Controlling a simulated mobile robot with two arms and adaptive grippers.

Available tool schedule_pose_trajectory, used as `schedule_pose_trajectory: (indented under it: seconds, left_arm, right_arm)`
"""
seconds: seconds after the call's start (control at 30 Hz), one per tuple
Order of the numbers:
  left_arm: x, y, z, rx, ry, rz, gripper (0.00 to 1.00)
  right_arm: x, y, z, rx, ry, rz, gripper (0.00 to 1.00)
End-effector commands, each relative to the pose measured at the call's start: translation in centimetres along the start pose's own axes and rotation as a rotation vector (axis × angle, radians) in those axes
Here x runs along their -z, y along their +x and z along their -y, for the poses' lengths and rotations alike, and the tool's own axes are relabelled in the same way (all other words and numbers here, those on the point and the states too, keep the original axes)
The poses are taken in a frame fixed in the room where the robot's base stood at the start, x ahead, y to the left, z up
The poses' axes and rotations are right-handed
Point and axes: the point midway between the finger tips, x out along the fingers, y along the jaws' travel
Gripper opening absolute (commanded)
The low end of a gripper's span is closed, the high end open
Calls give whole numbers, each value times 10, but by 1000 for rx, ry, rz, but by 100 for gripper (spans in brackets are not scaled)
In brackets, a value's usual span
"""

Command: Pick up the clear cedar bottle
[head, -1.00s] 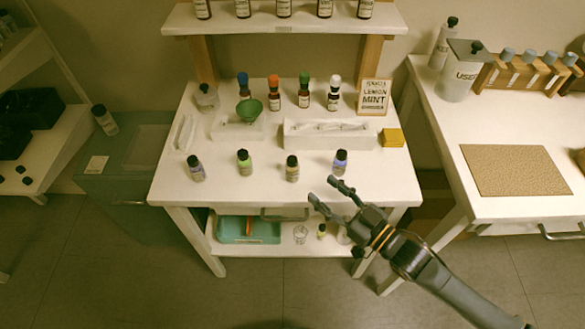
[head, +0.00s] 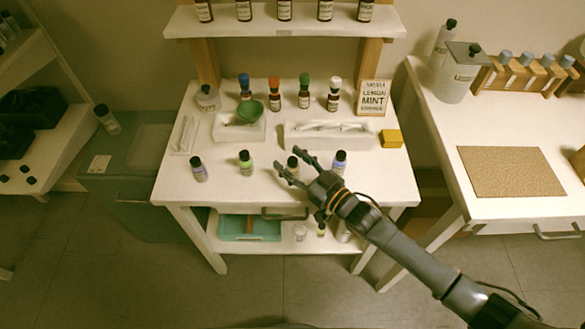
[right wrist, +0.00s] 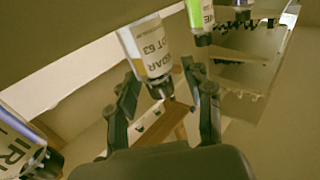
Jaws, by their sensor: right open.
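The clear cedar bottle (head: 293,162) with a black cap stands third from the left in the front row on the white table. My right gripper (head: 294,161) is open, its fingers partly covering the bottle in the head view. In the right wrist view, the cedar bottle (right wrist: 150,50) appears upside down, its label reading "DAR" and "OT 63". There the open fingers of my right gripper (right wrist: 163,72) spread either side of its cap end; no contact shows. My left gripper is not in view.
A green bottle (head: 246,162) stands left of the cedar bottle and a blue one (head: 340,162) close on its right. Another bottle (head: 198,169) ends the row at left. White trays (head: 300,140) lie behind, with capped bottles and a sign (head: 373,97) further back.

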Motion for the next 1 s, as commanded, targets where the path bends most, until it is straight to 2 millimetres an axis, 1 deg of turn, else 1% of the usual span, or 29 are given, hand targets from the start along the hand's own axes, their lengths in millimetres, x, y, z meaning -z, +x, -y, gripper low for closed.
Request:
schedule_pose_trajectory:
  seconds: [0.1, 0.13, 0.17, 0.2, 0.27, 0.3, 0.37, 0.63, 0.77, 0.87, 0.97, 1.0]
  left_arm:
    - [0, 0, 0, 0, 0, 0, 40]
    - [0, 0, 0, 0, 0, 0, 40]
    - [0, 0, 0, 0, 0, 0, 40]
    - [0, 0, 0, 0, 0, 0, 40]
    - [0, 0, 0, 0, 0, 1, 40]
    - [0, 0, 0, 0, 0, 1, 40]
    - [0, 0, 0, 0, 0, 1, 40]
    - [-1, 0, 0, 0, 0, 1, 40]
    - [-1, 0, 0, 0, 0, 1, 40]
    - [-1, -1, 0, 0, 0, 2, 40]
    - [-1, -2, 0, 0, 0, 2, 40]
    - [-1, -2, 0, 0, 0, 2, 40]
  right_arm:
    - [0, 0, 0, 0, 0, 0, 51]
    - [0, 0, 0, 0, 0, 0, 47]
    - [0, 0, 0, 0, 0, 0, 41]
    - [0, 0, 0, 0, 0, 0, 33]
    - [0, 0, 0, 0, 0, 0, 20]
    - [0, -1, 0, 0, 0, 0, 12]
    - [0, -1, 0, 0, 0, 0, 0]
    - [0, -1, 0, 0, 0, 0, 0]
    - [4, 0, 0, 0, 0, -2, 0]
    - [12, 0, 0, 0, 0, -2, 0]
    - [28, 0, -1, 1, -1, -4, 0]
    - [36, -1, 0, 2, 0, -5, 0]
